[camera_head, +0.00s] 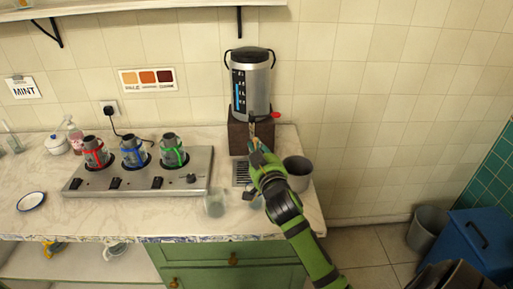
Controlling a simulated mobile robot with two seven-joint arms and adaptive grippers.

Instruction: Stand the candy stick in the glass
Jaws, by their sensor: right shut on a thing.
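My right gripper (257,147) reaches up from the lower right, in front of the samovar's base. It is shut on a thin tan piece (252,130), which looks like the candy stick. The stick is small and partly hidden by the fingers, and it overlaps the samovar's tap area in the picture. A clear glass (214,206) stands upright on the counter near its front edge, lower left of my right gripper and apart from it. My left gripper is not in view.
The samovar (251,85) stands on a dark block (237,138). A grey pot (297,174) stands right of my right gripper. A plate (31,201) lies far left. Bare counter (120,220) lies along the front.

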